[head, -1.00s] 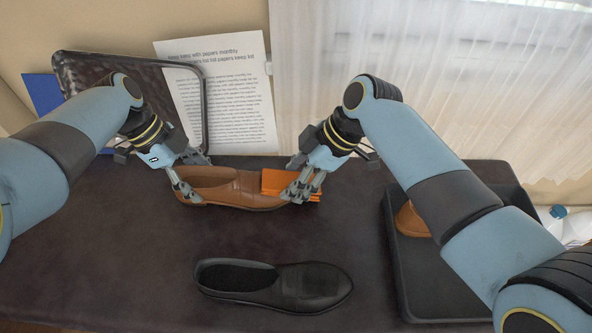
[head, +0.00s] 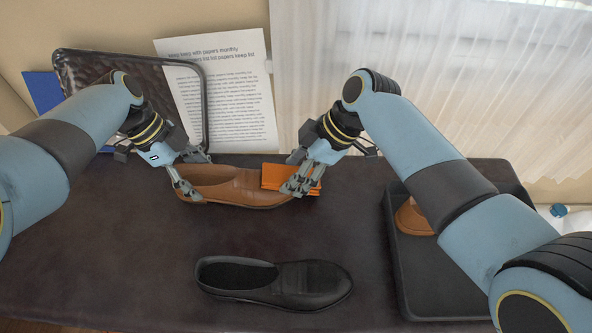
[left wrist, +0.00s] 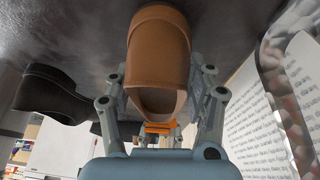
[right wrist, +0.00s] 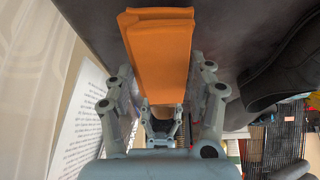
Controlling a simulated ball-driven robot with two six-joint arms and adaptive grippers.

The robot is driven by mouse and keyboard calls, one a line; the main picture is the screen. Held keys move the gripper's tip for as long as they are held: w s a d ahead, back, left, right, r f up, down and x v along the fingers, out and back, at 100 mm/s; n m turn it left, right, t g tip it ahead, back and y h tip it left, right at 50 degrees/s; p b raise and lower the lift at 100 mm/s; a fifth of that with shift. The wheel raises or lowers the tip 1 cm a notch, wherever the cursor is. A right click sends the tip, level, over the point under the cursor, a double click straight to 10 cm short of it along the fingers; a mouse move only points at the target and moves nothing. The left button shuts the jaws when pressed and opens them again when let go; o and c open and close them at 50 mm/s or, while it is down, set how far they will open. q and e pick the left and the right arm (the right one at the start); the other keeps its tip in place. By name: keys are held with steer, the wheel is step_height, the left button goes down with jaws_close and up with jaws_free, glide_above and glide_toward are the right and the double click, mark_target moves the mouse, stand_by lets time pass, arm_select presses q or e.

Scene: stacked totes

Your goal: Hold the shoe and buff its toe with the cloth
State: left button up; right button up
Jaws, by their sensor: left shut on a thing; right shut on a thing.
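A brown shoe (head: 228,186) lies on the dark table with its toe to the right in the head view. My left gripper (head: 192,180) is shut on its heel end; the left wrist view shows the shoe (left wrist: 157,60) between the fingers. An orange folded cloth (head: 276,177) lies against the toe, hiding much of it. My right gripper (head: 300,180) is shut on the cloth, which also fills the space between the fingers in the right wrist view (right wrist: 158,50).
A black shoe (head: 272,283) lies in front on the table. A dark tray (head: 420,285) at the right holds another brown shoe (head: 411,218), partly hidden by my right arm. A dark framed panel (head: 100,70) and a printed sheet (head: 235,100) stand at the back.

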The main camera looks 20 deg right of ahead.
arm_select(q)
steer(key=shift+s+f, duration=0.1)
arm_select(e)
steer(key=shift+s+d+r, duration=0.1)
steer(key=shift+d+r, duration=0.1)
steer(key=shift+r, duration=0.9)
steer(key=shift+s+d+r, duration=0.1)
steer(key=shift+d+r, duration=0.1)
steer(key=shift+r, duration=0.95)
steer(key=shift+d+r, duration=0.2)
steer(key=shift+r, duration=0.9)
arm_select(q)
steer(key=o, duration=1.5)
steer(key=shift+c, duration=0.2)
steer(key=v, duration=1.2)
